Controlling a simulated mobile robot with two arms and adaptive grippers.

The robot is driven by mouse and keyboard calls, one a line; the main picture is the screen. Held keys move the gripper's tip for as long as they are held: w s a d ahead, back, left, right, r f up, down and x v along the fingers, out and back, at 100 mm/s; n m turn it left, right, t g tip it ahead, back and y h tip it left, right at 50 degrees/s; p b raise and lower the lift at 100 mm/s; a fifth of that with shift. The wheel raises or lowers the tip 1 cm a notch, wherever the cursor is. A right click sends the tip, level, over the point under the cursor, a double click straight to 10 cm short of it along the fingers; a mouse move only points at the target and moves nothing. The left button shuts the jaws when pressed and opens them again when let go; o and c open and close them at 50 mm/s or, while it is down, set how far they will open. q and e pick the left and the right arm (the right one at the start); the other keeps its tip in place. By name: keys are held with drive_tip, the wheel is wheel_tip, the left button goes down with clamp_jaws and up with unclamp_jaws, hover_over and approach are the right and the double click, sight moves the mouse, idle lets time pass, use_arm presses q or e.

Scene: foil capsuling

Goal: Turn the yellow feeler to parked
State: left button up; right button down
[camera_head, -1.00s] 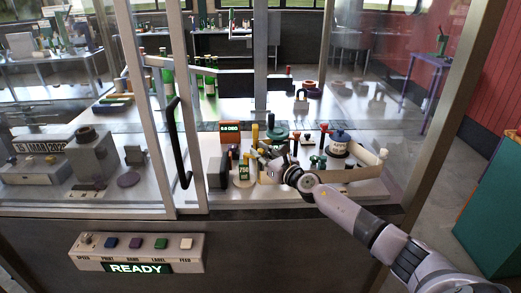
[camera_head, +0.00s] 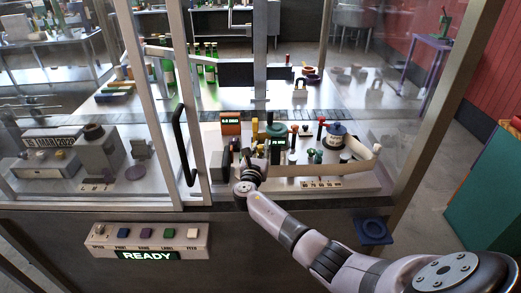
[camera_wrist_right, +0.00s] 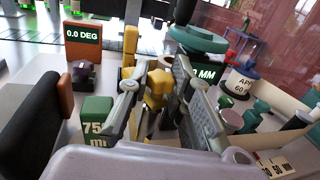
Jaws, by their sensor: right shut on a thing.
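The yellow feeler (camera_wrist_right: 158,88) sits between the two fingers of my right gripper (camera_wrist_right: 168,100) in the right wrist view. The fingers are closed on its yellow body, and its lower end is partly hidden by them. In the head view my right gripper (camera_head: 256,160) is at the front of the bench fixture, where it covers most of the feeler. A taller yellow post (camera_wrist_right: 130,45) stands just behind it. My left gripper is in neither current view.
An orange display (camera_wrist_right: 82,42) reads 0.0 DEG. A green 750 ml block (camera_wrist_right: 97,122) is close to the left finger, and a teal round knob (camera_wrist_right: 197,38) is close behind the right. A white APP pot (camera_head: 336,143) stands to the right. A glass-door frame with a black handle (camera_head: 184,145) is at left.

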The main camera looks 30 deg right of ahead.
drive_tip(key=m+g+h+b, duration=0.1)
drive_tip(key=g+b, duration=0.1)
drive_tip(key=m+g+h+b, duration=0.1)
drive_tip(key=m+b, duration=0.1)
drive_tip(key=shift+a+f+g+h, duration=0.1)
drive_tip(key=shift+f+g+h, duration=0.2)
drive_tip(key=shift+g+h, duration=0.1)
drive_tip(key=shift+r+m+g+h+b, duration=0.15)
drive_tip(key=shift+m+g+h+b, duration=0.35)
drive_tip(key=shift+m+g+b, duration=0.3)
drive_tip(key=shift+r+g+b, duration=0.15)
drive_tip(key=shift+g+b, duration=0.25)
drive_tip(key=c, duration=1.4)
unclamp_jaws()
